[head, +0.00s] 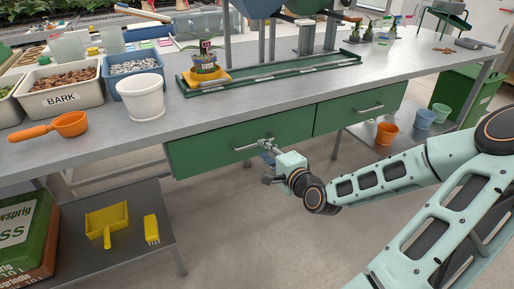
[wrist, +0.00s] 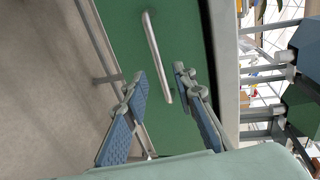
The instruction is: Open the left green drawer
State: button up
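The left green drawer (head: 205,153) sits under the bench top and looks shut. Its bar handle (head: 245,147) is light metal. My gripper (head: 266,148) is at the right part of this handle, in front of the drawer face. In the wrist view the green drawer face (wrist: 185,30) fills the middle, and the handle (wrist: 153,45) runs between my gripper's fingers (wrist: 157,82). The fingers are spread, one on each side of the bar, with gaps visible. Whether a finger touches the bar I cannot tell. The right green drawer (head: 335,116) also looks shut.
The grey bench top (head: 210,108) carries a white pot (head: 141,98), a bark bin (head: 62,98) and an orange scoop (head: 62,125). A low shelf (head: 150,190) with a yellow dustpan (head: 106,220) stands at lower left. The floor before the drawers is clear.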

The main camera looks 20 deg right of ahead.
aim_at(256, 144)
jog(key=b+x, duration=0.1)
jog(key=x, duration=0.5)
jog(key=shift+w, duration=0.15)
grip_shut()
